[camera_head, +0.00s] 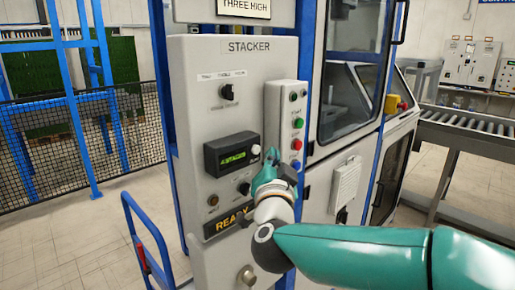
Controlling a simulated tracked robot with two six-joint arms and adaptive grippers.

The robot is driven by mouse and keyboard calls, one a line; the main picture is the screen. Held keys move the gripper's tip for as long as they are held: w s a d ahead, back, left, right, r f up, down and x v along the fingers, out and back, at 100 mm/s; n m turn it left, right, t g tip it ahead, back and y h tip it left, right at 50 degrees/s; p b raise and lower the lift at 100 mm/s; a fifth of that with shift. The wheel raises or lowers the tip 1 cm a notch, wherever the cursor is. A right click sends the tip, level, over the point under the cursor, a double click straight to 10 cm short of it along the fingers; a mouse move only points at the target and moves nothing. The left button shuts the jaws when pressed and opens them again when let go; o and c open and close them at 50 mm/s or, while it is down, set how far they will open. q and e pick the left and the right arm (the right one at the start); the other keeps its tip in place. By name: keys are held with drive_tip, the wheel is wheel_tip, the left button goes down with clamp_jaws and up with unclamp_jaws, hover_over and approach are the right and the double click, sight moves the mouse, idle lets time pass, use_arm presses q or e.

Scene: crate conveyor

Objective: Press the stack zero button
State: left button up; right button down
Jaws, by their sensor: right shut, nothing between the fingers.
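The grey stacker panel (208,75) stands upright in the middle of the head view, labelled STACKER. A black counter unit (212,160) with lit green digits sits on it, with a small white round button (255,150) at its right end. My right gripper (271,156) is shut and empty, its tips just right of that white button. I cannot tell whether they touch it. No label naming the stack zero button is readable. The gripper and wrist hide part of the panel's lower right. My left gripper is not in view.
A narrow button box (285,92) with several coloured buttons stands beside my gripper. A black rotary switch (227,91) is above the counter, and a READY sign (230,220) below. A blue rail (148,235) stands at lower left. A roller conveyor (470,130) is at right.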

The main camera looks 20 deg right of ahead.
drive_tip(key=shift+w+a, duration=0.25)
drive_tip(key=shift+w, duration=0.35)
idle(1.1)
drive_tip(key=shift+w+a, duration=0.2)
drive_tip(key=shift+w, duration=0.2)
drive_tip(key=shift+w+a, duration=0.15)
drive_tip(key=shift+w, duration=0.2)
idle(0.6)
idle(0.4)
drive_tip(key=shift+s+d, duration=0.3)
drive_tip(key=shift+s, duration=0.45)
drive_tip(key=shift+s, duration=0.1)
